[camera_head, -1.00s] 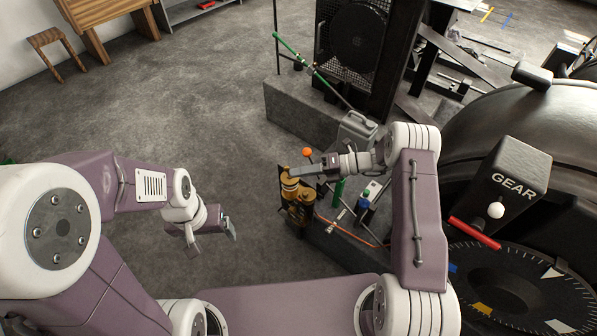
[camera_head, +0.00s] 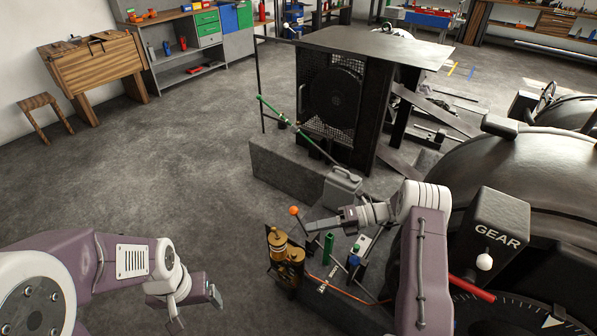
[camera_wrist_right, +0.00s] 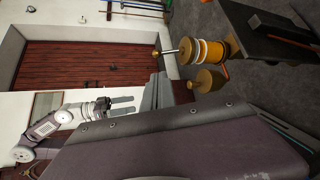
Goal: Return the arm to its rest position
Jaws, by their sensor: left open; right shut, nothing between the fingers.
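My right gripper (camera_head: 311,228) is shut and empty. It points left in the head view, above the bench with the green cylinder (camera_head: 328,243) and beside the orange-knobbed lever (camera_head: 294,211); I cannot tell whether it touches anything. My right arm is bent, with its forearm in front of the large dark machine. My left gripper (camera_head: 194,307) is open and empty over bare floor at the lower left. My left arm and gripper also show in the right wrist view (camera_wrist_right: 122,105).
Brass cylinders (camera_head: 285,258) stand on the bench's left end. A grey jerrycan (camera_head: 342,187) stands behind my right gripper. The machine with the GEAR box (camera_head: 498,232) and red handle (camera_head: 471,288) crowds the right. The floor at left is open, up to a wooden stool (camera_head: 44,117).

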